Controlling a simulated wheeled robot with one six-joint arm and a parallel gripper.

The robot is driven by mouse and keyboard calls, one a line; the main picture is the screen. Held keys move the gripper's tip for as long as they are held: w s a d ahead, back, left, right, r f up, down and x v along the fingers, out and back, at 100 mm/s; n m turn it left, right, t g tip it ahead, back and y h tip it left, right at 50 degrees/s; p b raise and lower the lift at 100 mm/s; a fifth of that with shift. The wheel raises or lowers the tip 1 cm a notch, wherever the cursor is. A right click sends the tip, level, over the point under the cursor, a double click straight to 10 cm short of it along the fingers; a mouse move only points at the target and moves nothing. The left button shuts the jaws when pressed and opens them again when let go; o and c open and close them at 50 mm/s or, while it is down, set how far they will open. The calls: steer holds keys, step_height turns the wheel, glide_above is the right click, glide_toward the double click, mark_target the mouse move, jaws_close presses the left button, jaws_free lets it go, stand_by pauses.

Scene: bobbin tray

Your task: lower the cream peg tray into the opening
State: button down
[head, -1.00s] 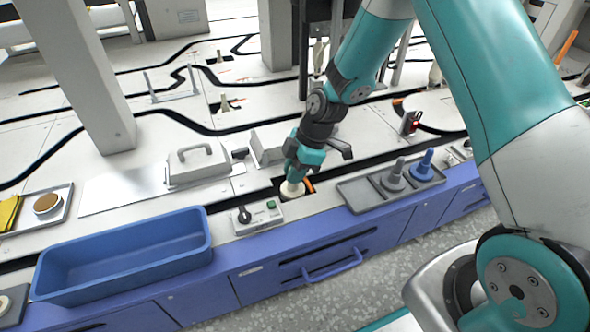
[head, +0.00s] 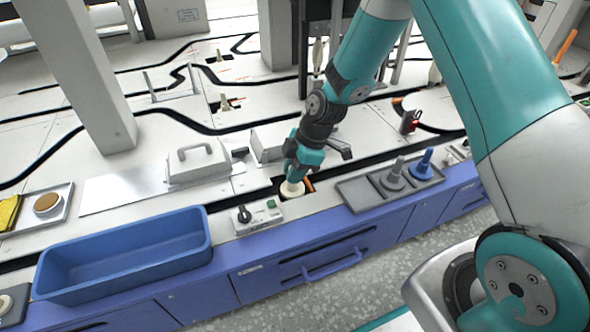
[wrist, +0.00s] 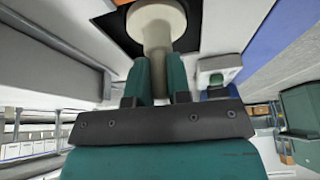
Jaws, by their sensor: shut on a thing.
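The cream peg tray (head: 292,188) is a round pale disc with an upright peg, at the dark opening (head: 281,181) in the bench near its front edge. In the wrist view the cream peg tray (wrist: 154,20) shows at the top centre, over or in the black opening (wrist: 118,38). My gripper (head: 294,172) is above it, pointing down, shut on the peg; the wrist view shows both teal fingers (wrist: 159,85) around the peg. I cannot tell how deep the tray sits in the opening.
A grey control box with a black knob and green button (head: 258,216) stands close left of the opening. A grey tray (head: 352,194) with a grey and a blue peg piece lies right. A blue bin (head: 125,256) stands left. A handled grey cover (head: 196,162) lies behind.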

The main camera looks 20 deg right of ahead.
steer(key=shift+f, duration=0.45)
steer(key=c, duration=1.3)
jaws_free()
steer(key=shift+c, duration=0.2)
steer(key=p+v, duration=0.8)
steer(key=v, duration=0.3)
steer(key=shift+p, duration=0.3)
steer(key=shift+a, duration=0.1)
